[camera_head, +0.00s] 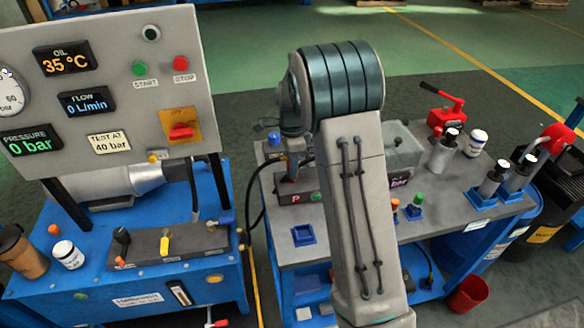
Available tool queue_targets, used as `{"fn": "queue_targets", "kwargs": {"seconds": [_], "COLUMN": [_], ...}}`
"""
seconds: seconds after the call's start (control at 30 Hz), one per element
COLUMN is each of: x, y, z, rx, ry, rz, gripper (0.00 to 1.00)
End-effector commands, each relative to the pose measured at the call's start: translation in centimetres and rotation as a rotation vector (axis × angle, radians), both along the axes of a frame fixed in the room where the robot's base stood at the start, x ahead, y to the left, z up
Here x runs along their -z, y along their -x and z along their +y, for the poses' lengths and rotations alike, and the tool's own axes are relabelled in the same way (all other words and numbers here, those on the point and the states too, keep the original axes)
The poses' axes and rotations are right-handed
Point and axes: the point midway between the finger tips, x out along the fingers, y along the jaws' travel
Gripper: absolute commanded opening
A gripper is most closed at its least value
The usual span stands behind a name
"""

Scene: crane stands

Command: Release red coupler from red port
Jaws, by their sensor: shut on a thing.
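My gripper (292,160) points down at the left side of my arm, above the grey block marked P on the right-hand bench. It is shut on the red coupler (289,180), of which only a small red part shows below the fingers. The red port is at the block (310,197), under the coupler, and is hidden by it and the gripper. I cannot tell whether the coupler is still seated in the port. A black hose runs from near the gripper down the bench's left side.
My arm covers the bench middle. A blue square holder (304,235) is in front of the block. Orange and green caps (417,199) stand right of my arm. Grey cylinders (445,150) and a red hand pump (443,112) stand farther right. The control panel (110,90) rises at left.

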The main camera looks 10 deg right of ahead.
Motion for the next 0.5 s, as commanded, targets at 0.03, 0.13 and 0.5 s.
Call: {"fn": "queue_targets", "kwargs": {"seconds": [0.03, 0.13, 0.5], "x": [-0.5, -1.0, -2.8], "y": [0.0, 0.0, 0.0], "z": [0.0, 0.0, 0.0], "rx": [0.000, 0.000, 0.000], "ry": [0.000, 0.000, 0.000], "rz": [-0.001, -0.001, -0.001], "gripper": [0.05, 0.05, 0.05]}}
